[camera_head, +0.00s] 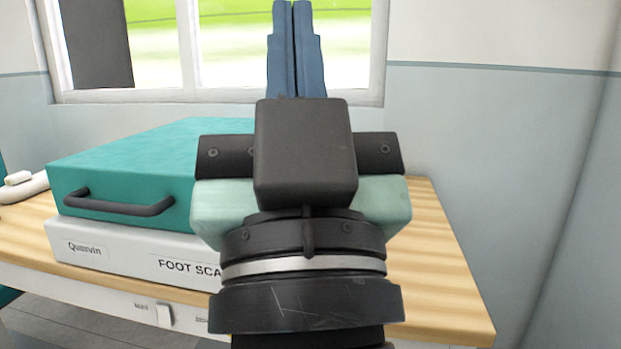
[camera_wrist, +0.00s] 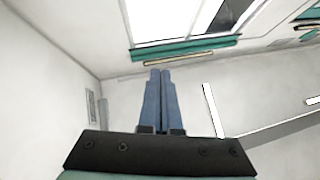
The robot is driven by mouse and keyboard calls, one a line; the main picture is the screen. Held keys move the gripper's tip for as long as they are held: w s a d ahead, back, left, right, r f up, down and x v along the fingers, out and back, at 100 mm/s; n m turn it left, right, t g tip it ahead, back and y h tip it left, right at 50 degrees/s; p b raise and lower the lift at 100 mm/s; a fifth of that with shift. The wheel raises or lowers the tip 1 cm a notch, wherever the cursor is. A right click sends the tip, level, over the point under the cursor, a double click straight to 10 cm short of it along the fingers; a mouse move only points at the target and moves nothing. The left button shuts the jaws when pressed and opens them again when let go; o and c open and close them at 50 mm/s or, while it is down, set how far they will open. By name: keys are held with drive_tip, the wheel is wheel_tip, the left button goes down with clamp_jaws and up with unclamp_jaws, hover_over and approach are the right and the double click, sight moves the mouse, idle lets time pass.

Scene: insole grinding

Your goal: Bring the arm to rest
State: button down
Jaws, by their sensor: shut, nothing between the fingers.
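My gripper (camera_head: 292,8) stands upright in the middle of the head view, its blue fingers pointing up in front of the window. The two fingers lie side by side, shut, with nothing between them. The fingers also show in the wrist view (camera_wrist: 160,75), pressed together and pointing toward a pale wall and ceiling area. My wrist and gripper body hide the middle of the table and part of the foot scanner.
A foot scanner (camera_head: 120,247) with a teal lid (camera_head: 130,150) and dark handle sits on the wooden table (camera_head: 450,270), left of my gripper. The table's right part is clear. A window (camera_head: 160,95) and walls stand behind. A white curved object (camera_head: 25,187) lies at far left.

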wheel_tip(320, 180, up, 39)
drive_tip(key=s+t+h+p, duration=0.1)
drive_tip(key=h+p, duration=0.1)
drive_tip(key=p, duration=3.6)
drive_tip(key=shift+s+d+r+m, duration=0.2)
drive_tip(key=shift+s+d+m, duration=0.15)
drive_tip(key=shift+d+m, duration=0.1)
